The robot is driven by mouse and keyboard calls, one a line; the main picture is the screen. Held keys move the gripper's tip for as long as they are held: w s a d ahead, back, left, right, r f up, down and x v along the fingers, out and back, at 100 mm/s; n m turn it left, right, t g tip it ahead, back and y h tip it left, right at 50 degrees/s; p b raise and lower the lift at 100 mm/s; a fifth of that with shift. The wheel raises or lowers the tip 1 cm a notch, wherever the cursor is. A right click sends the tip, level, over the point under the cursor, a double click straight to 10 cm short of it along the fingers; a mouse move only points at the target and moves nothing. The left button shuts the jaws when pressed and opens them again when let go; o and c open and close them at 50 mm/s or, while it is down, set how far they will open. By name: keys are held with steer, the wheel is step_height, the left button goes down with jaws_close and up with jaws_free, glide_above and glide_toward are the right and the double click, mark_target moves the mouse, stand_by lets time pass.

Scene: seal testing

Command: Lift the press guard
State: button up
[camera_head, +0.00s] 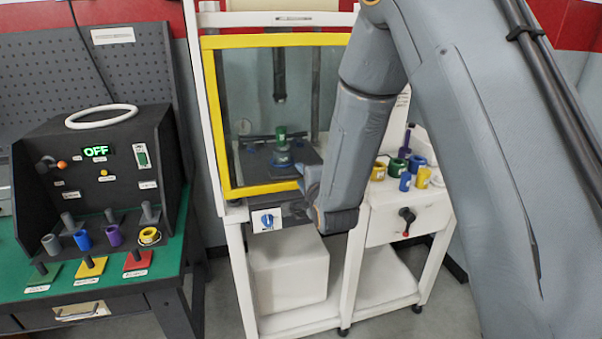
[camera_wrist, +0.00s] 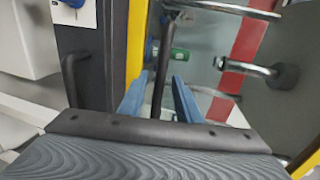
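The press guard is a clear panel in a yellow frame (camera_head: 265,188), lowered across the front of the white press stand. Its yellow edge (camera_wrist: 136,45) also shows in the wrist view. A dark bar (camera_wrist: 162,70), probably the guard's handle, runs between the two blue fingers of my gripper (camera_wrist: 160,98). The fingers are apart, with a gap visible on each side of the bar. Behind the panel, a green piece (camera_head: 281,132) stands above a blue one (camera_head: 283,158).
A blue knob (camera_head: 267,219) is below the guard. Several coloured rings and cylinders (camera_head: 405,181) stand on the white side shelf at right, above a red-tipped lever (camera_head: 407,220). A green bench (camera_head: 95,285) with a black tester reading OFF (camera_head: 113,34) is at left.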

steer(key=shift+w+a+f, duration=0.15)
steer(key=shift+w, duration=0.4)
jaws_close()
